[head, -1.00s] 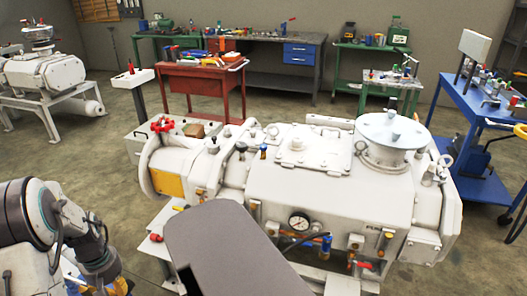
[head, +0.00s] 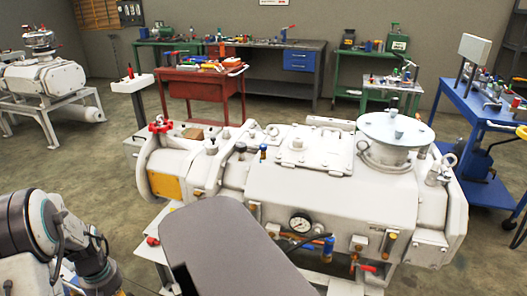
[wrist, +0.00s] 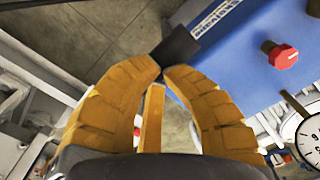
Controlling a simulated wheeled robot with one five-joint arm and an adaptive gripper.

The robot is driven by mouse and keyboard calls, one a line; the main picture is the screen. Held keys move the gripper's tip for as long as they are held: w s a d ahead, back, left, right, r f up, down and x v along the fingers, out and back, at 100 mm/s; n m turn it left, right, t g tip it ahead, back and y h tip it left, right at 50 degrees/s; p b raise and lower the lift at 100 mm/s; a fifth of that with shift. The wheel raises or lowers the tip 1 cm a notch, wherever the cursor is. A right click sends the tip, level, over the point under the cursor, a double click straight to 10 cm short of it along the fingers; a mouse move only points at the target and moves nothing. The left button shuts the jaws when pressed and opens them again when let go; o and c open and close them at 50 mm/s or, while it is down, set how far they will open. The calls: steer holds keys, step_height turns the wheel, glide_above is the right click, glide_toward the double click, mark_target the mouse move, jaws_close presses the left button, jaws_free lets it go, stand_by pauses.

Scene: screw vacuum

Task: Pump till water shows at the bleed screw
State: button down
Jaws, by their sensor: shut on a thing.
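In the wrist view the yellow fingers of my gripper (wrist: 165,72) are closed on a black handle end (wrist: 177,48). Beyond it lies a blue body (wrist: 262,50) with a white-lettered label and a red knob (wrist: 284,56). A dial gauge (wrist: 309,140) is cut off at the right edge. In the head view my gripper cannot be made out at the bottom left. The large white vacuum pump (head: 335,195) carries a pressure gauge (head: 301,223), small brass and blue fittings, and a red lever (head: 367,267). I cannot tell which part is the bleed screw, and no water shows.
A grey panel (head: 225,245) covers part of the white pump's front. A red tool cart (head: 203,85) and workbenches stand behind. A blue trolley (head: 475,115) is at the right. Open floor (head: 75,160) lies at the left.

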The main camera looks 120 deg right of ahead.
step_height(320, 180, down, 5)
steer(key=b, duration=0.4)
steer(key=shift+w+f, duration=0.1)
steer(key=shift+f, duration=0.05)
stand_by(0.4)
